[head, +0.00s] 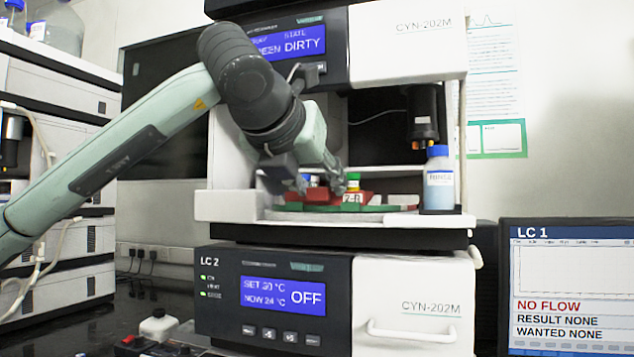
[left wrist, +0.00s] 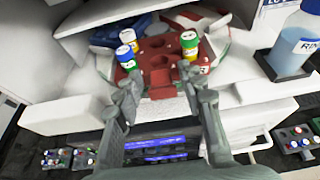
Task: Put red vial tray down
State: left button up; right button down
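The red vial tray (head: 324,197) is inside the upper instrument's bay, over a green tray part (head: 300,207). Its label seems to read 2-B. My left gripper (head: 320,186) is at the tray, reaching in from above. In the left wrist view, its fingers (left wrist: 160,76) are apart, one on each side of the tray's near part. Whether they press on it is unclear. My right gripper is not in view.
A blue-capped bottle (head: 439,180) stands on the bay's right ledge, close to the tray. The bay's white side walls and upper housing (head: 408,45) surround the arm. The lower instrument LC 2 (head: 275,296) is shut. A monitor (head: 566,285) stands at the right.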

pick_arm(q)
jog(key=shift+o, duration=0.4)
jog(key=shift+r, duration=0.15)
jog(key=shift+s+a+r, duration=0.1)
jog(key=shift+s+a, duration=0.05)
jog(key=shift+s, duration=0.35)
jog(key=b+v, duration=0.2)
jog(key=v, duration=0.9)
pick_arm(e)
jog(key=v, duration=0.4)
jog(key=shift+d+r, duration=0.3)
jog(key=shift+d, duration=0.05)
pick_arm(q)
jog(key=shift+w, duration=0.1)
